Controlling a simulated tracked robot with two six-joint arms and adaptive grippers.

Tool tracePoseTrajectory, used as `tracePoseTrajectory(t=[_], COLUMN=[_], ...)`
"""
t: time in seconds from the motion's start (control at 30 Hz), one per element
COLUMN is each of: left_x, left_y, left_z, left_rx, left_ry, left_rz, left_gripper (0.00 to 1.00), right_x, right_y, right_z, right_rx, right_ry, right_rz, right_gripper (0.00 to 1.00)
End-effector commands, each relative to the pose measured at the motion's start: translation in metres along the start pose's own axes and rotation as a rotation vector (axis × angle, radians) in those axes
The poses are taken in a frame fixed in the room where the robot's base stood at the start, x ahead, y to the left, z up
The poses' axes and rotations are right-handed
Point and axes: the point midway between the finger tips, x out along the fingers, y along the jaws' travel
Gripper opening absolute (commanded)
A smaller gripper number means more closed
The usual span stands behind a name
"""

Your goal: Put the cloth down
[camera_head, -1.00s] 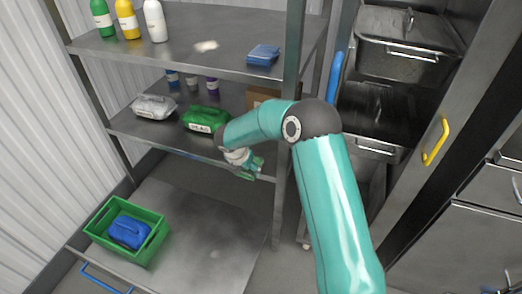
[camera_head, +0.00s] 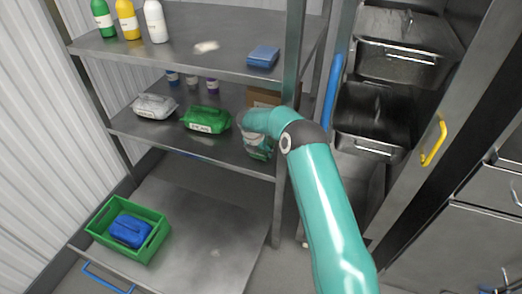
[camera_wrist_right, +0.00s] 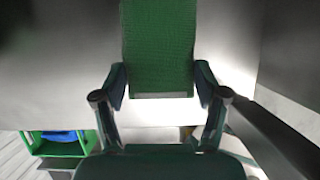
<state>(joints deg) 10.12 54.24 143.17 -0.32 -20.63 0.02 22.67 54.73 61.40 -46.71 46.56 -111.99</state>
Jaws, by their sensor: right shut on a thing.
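A green cloth (camera_wrist_right: 158,45) stands out in front of my right wrist camera, held between the two fingers. My right gripper (camera_wrist_right: 158,88) is shut on it. In the head view my right gripper (camera_head: 258,148) is at the right front end of the middle shelf (camera_head: 225,150), partly hidden by its own wrist. Only a small part of the cloth can be made out there. I cannot tell whether the cloth touches the shelf. My left gripper is not in view.
A green pack (camera_head: 206,119) and a white pack (camera_head: 154,106) sit on the middle shelf, left of my gripper. A cardboard box (camera_head: 262,97) stands behind. A shelf post (camera_head: 283,190) is close on the right. A green crate (camera_head: 152,247) holds a blue pack (camera_head: 130,231) below.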

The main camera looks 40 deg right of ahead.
Motion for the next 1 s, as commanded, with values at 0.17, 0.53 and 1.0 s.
tracePoseTrajectory(t=[0.17, 0.53, 1.0], left_x=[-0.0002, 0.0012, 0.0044], left_y=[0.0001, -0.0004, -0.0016], left_z=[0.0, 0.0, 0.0], left_rx=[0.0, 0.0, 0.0], left_ry=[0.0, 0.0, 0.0], left_rz=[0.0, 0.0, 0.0], left_gripper=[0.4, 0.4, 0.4], right_x=[0.003, 0.0055, 0.0073], right_y=[0.0002, 0.0003, 0.0003], right_z=[-0.0009, -0.0024, -0.0031], right_rx=[0.002, 0.002, 0.002], right_ry=[-0.002, -0.001, -0.001], right_rz=[0.001, 0.001, 0.001], right_gripper=[0.39, 0.9, 0.97])
